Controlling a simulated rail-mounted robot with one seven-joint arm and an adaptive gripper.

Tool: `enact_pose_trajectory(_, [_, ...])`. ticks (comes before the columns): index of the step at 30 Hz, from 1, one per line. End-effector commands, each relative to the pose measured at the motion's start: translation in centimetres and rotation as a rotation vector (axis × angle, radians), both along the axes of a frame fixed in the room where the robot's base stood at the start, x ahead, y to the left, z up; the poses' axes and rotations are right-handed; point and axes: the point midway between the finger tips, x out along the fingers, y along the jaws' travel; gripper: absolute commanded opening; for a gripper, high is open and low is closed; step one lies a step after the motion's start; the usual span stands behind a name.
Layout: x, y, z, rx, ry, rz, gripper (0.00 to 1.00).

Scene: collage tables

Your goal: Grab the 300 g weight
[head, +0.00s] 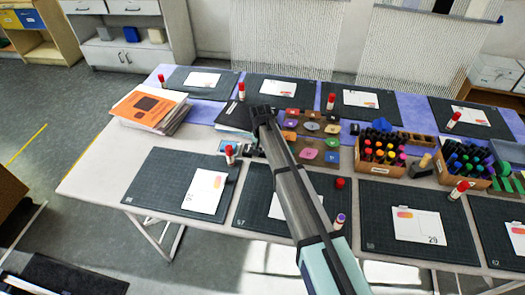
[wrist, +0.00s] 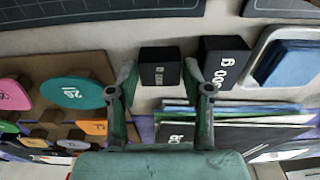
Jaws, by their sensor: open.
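Two black block weights show in the wrist view. The smaller black weight (wrist: 160,67) has small white lettering too blurred to read. The larger black weight (wrist: 224,62), to its right, has white lettering with "00" and a g; its first digit is unclear. My gripper (wrist: 160,84) is open, with one finger on each side of the smaller weight in the picture. I cannot tell whether the fingers touch it or are still above it. In the head view my arm hides most of this spot, and the fingers do not show clearly.
A wooden board with coloured discs (wrist: 75,92) lies left of the gripper. A tray with blue contents (wrist: 285,62) is at the right, and books or folders (wrist: 240,122) lie close by. Marker boxes (head: 380,160), cutting mats (head: 165,190) and glue sticks fill the table.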

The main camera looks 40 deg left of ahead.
Motion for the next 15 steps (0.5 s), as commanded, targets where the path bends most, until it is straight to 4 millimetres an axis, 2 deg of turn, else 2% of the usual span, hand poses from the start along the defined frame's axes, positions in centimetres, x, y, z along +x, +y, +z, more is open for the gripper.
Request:
enact_pose_trajectory(8, [0.05,0.0,-0.6,0.0,0.0,0.0,0.5])
enact_pose_trajectory(9, [0.05,0.0,-0.59,0.0,0.0,0.0,0.43])
enact_pose_trajectory(11, [0.05,0.0,-0.59,0.0,0.0,0.0,0.22])
enact_pose_trajectory(12, [0.04,0.0,-0.58,0.0,0.0,0.0,0.07])
enact_pose_trajectory(13, [0.04,0.0,-0.58,0.0,0.0,0.0,0.0])
enact_pose_trajectory(15, [0.05,0.02,-0.53,0.0,0.0,0.0,0.0])
